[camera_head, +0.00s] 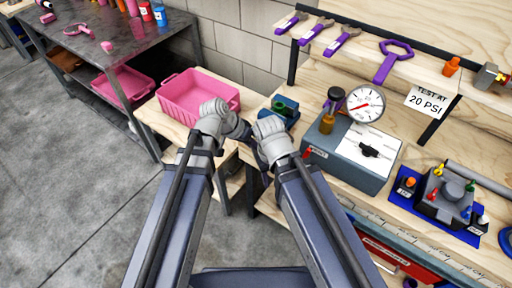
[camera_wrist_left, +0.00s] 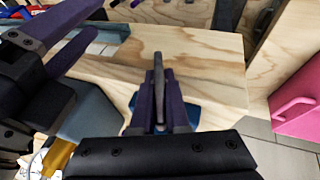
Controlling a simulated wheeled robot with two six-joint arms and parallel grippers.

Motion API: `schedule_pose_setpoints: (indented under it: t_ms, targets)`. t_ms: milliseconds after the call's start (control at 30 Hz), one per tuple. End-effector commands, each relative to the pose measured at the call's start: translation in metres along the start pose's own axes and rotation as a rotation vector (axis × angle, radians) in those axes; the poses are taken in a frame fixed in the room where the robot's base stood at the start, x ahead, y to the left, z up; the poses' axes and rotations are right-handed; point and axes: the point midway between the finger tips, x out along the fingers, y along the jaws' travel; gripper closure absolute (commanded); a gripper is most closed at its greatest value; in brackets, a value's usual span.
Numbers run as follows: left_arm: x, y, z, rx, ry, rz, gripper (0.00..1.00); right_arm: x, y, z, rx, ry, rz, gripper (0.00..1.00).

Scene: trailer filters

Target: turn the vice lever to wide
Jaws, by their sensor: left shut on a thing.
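My left gripper (camera_head: 240,128) reaches in over the wooden bench near the pink crate. In the left wrist view its purple fingers (camera_wrist_left: 158,98) are closed around a thin grey upright bar (camera_wrist_left: 158,65), which looks like the vice lever. A blue base (camera_wrist_left: 192,112), apparently the vice, shows partly behind the fingers. In the head view a small blue and dark green fixture (camera_head: 285,108), likely this vice, stands just beyond the grippers. My right gripper (camera_head: 256,143) is close beside the left one; it also shows in the left wrist view (camera_wrist_left: 85,30), its opening unclear.
A pink crate (camera_head: 198,95) stands at the left. A grey box (camera_head: 345,160) with a pressure gauge (camera_head: 366,104) is right of my right arm. A blue tray (camera_head: 452,215) with a grey block lies further right.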

Motion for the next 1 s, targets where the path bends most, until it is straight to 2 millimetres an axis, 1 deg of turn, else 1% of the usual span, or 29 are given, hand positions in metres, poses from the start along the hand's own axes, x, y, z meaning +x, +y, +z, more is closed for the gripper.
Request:
schedule_pose_setpoints:
  t_ms: [367, 567, 767, 1000]
  targets:
    - [0.0, 0.0, 0.0, 0.0, 0.0, 0.001, 1.0, 0.0, 0.0, 0.0, 0.0, 0.0, 0.0, 0.5]
    - [0.002, -0.002, 0.0, -0.014, 0.001, 0.031, 1.0, 0.005, 0.0, 0.0, 0.0, 0.0, 0.0, 0.5]
    - [0.004, -0.003, 0.001, -0.058, 0.001, 0.136, 1.0, 0.018, -0.002, -0.001, 0.0, 0.0, 0.0, 0.5]
    - [0.007, -0.003, 0.002, -0.14, 0.0, 0.335, 1.0, 0.045, -0.004, -0.003, 0.0, 0.0, 0.0, 0.5]
